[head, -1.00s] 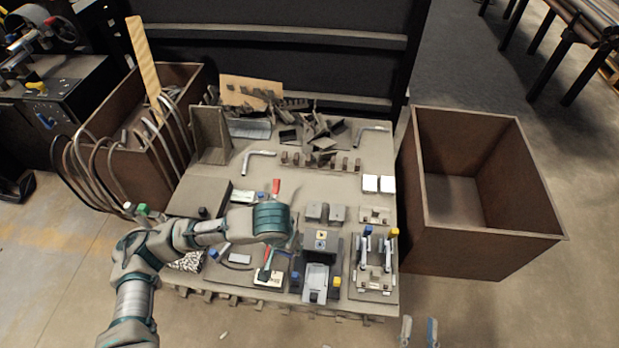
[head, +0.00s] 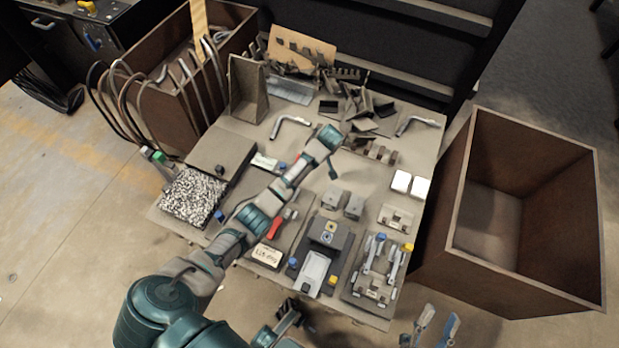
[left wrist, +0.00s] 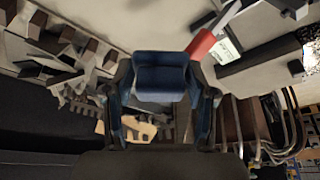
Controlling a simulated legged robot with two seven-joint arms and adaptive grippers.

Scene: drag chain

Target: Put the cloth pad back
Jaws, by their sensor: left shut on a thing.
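My left arm reaches across the work board (head: 345,215) from the lower left. In the left wrist view, my left gripper (left wrist: 160,100) is shut on a dark blue, block-like pad (left wrist: 160,75), which appears to be the cloth pad. In the head view, the left gripper (head: 331,165) is small and dark, above the middle-back of the board. The pad cannot be made out there. My right gripper (head: 289,312) is low in the picture, by the board's front edge. Its jaw opening is unclear.
A speckled block (head: 193,196) lies at the board's left front. Fixtures with blue and yellow knobs (head: 318,265) stand in front. Scrap brackets (head: 350,105) clutter the back. Open brown bins flank the board, a large one on the right (head: 480,215).

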